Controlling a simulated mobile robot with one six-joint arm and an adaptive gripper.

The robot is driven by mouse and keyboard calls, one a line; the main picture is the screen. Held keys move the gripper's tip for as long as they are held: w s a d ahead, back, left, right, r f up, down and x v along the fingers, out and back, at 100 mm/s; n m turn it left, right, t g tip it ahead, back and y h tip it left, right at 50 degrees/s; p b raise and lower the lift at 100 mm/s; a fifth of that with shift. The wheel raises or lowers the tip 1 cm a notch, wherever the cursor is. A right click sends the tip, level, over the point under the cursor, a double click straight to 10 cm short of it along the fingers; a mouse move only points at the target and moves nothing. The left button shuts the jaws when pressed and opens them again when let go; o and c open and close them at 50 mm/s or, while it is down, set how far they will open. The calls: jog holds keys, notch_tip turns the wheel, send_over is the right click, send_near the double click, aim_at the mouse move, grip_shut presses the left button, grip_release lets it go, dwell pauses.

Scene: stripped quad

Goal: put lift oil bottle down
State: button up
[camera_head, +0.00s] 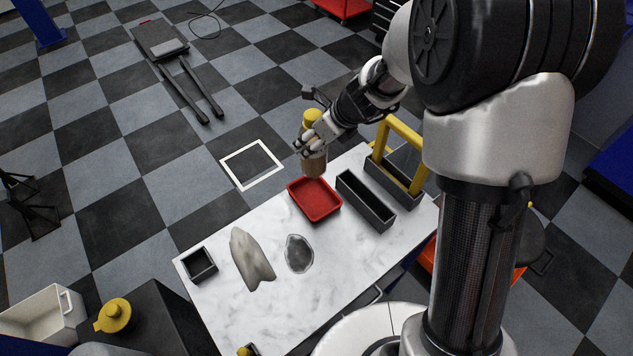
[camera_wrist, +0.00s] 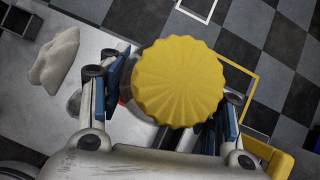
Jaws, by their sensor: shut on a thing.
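The lift oil bottle (camera_head: 314,164) has a brownish body and a yellow cap. My gripper (camera_head: 311,141) is shut on it just below the cap and holds it upright in the head view. The bottle shows over the far edge of the white table, behind the red tray (camera_head: 314,216); whether its base touches anything is unclear. In the wrist view the ribbed yellow cap (camera_wrist: 180,84) sits between the blue-padded fingers of my gripper (camera_wrist: 168,115) and hides most of the bottle body.
The white marble table (camera_head: 222,308) holds a grey cloth (camera_head: 250,260), a dark oval patch (camera_head: 299,254), a small black box (camera_head: 200,264), a long black bin (camera_head: 365,201) and a yellow-handled tote (camera_head: 403,150). The table's middle front is clear. A white square outline (camera_head: 252,164) marks the floor.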

notch_tip(320, 180, down, 16)
jog(key=b, duration=0.8)
jog(key=shift+f, duration=0.2)
jog(key=o, duration=1.5)
